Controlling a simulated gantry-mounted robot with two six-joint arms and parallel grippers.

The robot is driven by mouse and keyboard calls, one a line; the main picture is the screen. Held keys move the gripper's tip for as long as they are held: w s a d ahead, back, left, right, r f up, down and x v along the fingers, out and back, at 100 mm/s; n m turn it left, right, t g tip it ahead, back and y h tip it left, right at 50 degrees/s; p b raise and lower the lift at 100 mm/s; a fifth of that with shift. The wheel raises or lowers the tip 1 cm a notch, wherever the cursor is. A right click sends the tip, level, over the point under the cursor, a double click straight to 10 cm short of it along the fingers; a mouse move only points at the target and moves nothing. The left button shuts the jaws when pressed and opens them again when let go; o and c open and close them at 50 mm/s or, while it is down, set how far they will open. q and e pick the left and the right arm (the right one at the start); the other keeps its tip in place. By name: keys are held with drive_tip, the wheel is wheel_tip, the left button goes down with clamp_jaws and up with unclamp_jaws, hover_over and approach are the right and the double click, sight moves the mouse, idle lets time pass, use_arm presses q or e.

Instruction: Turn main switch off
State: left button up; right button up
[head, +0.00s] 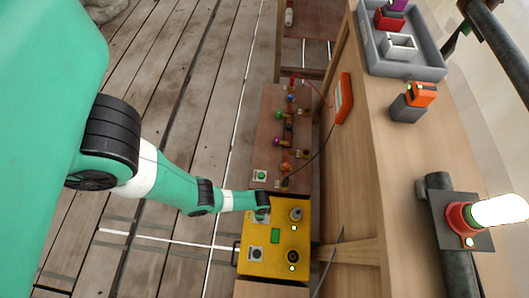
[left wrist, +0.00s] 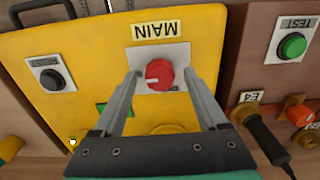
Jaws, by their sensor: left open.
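The main switch (left wrist: 159,75) is a round red knob on a grey plate, under an upside-down MAIN label (left wrist: 157,30) on a yellow box (left wrist: 80,45). A short white mark on the knob points to the picture's left. My left gripper (left wrist: 161,78) is open, with one fingertip on each side of the knob. I cannot tell whether the fingers touch it. In the head view my left gripper (head: 263,208) is at the upper left of the yellow box (head: 275,272) and hides the knob. My right gripper is not in view.
A black button (left wrist: 52,78) is on the same box. A brown panel (head: 270,105) beside it has a green TEST button (left wrist: 292,45) and plugged cables. A wooden bench (head: 350,190) stands to the right with a grey tray (head: 440,62) and a lit lamp (head: 497,211).

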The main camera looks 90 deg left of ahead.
use_arm(q)
clamp_jaws()
